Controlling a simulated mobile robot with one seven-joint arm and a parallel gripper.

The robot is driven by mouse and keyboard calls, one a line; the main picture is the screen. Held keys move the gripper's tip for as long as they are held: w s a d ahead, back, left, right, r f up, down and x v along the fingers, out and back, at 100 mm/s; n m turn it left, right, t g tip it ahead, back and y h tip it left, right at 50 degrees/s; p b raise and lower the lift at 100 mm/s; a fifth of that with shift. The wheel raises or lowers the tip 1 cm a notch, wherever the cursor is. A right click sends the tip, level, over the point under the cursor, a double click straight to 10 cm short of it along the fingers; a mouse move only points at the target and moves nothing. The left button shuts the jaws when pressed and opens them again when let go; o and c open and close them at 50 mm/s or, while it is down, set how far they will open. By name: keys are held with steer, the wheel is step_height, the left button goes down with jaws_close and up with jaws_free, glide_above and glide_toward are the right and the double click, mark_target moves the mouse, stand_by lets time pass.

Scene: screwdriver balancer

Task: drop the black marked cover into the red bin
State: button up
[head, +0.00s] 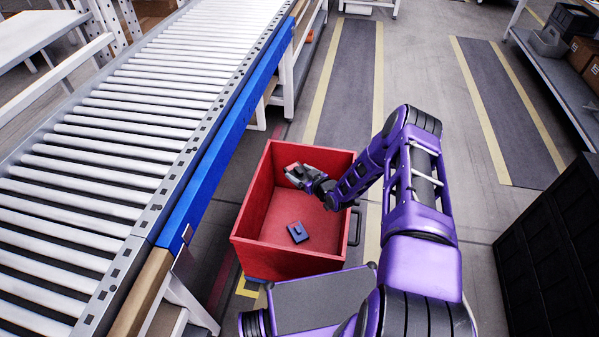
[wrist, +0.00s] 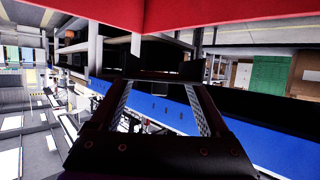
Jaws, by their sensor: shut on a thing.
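The red bin (head: 335,255) stands on the floor beside the conveyor, open at the top. My gripper (head: 296,172) is above the bin's opening, toward its far side. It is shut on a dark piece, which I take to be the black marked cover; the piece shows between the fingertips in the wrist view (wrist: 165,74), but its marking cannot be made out. In the wrist view my gripper (wrist: 165,90) has a finger on each side of it. A dark blue notched piece (head: 298,232) lies on the bin's floor, below and apart from my gripper.
A roller conveyor (head: 130,140) with a blue side rail (head: 215,155) runs along the left. A black crate (head: 555,240) stands at the right. A shelf (head: 560,75) with boxes is at the back right. The floor behind the bin is clear.

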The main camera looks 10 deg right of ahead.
step_height(320, 180, down, 6)
steer(key=b, duration=0.3)
steer(key=shift+r, duration=0.25)
steer(key=o, duration=1.2)
steer(key=p+v, duration=0.2)
steer(key=v, duration=1.5)
steer(key=shift+p, duration=0.3)
steer(key=shift+s+d+r, duration=0.1)
